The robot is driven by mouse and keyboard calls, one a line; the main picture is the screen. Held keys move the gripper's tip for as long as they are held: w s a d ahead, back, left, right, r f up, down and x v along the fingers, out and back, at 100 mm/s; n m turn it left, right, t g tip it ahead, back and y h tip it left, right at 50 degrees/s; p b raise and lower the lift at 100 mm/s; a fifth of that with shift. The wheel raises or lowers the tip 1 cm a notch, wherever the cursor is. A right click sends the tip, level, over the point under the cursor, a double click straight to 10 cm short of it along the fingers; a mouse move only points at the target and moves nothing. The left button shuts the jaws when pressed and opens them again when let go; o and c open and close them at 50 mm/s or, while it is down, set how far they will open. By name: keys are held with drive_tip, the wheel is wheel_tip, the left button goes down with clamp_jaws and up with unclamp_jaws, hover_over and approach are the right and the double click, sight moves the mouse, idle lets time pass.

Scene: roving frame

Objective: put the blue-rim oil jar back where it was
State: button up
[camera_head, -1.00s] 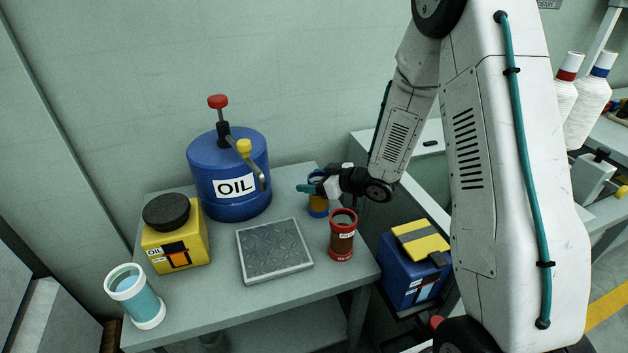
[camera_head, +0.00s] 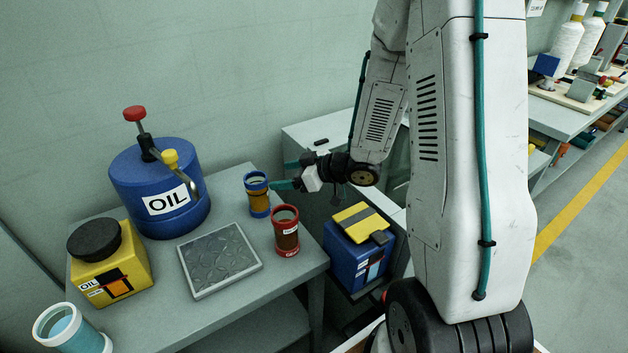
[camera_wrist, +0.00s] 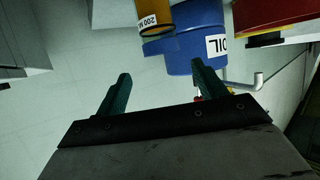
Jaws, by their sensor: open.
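The blue-rim oil jar (camera_head: 258,198), amber with blue bands at top and base, stands upright on the grey table near its back right edge. My gripper (camera_head: 280,174) is just right of the jar, its teal fingers apart and empty. One finger lies close to the jar's right side; I cannot tell if it touches. In the wrist view the open fingers (camera_wrist: 160,70) point toward the jar (camera_wrist: 156,18), which shows upside down at the top, clear of the space between them.
A red-rim jar (camera_head: 286,232) stands close in front. A metal plate (camera_head: 220,262), blue OIL drum (camera_head: 160,190), yellow OIL can (camera_head: 112,270) and white-rim jar (camera_head: 75,330) share the table (camera_head: 225,312). A blue box with a yellow lid (camera_head: 358,250) sits lower right.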

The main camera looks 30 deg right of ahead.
drive_tip(key=s+d+r+m+g+h, duration=0.1)
drive_tip(key=s+d+r+m+h, duration=0.15)
drive_tip(key=r+h, duration=0.3)
drive_tip(key=s+d+r+m+g+h, duration=0.1)
drive_tip(key=d+r+m+h, duration=0.1)
drive_tip(key=d+r+h, duration=0.3)
drive_tip(key=s+a+r+m+g, duration=0.1)
drive_tip(key=s+a+r+g, duration=0.1)
drive_tip(key=s, duration=0.7)
drive_tip(key=s+a+r+m+g+y, duration=0.1)
drive_tip(key=s+a+r+g, duration=0.2)
drive_tip(key=s+a, duration=0.2)
drive_tip(key=s+a+r+m+g+y, duration=0.1)
drive_tip(key=s+a, duration=0.3)
drive_tip(key=s, duration=0.8)
drive_tip(key=shift+s+a+r+g, duration=0.2)
drive_tip(key=shift+s+r+g, duration=0.15)
drive_tip(key=shift+r+g, duration=0.45)
drive_tip(key=shift+y, duration=0.25)
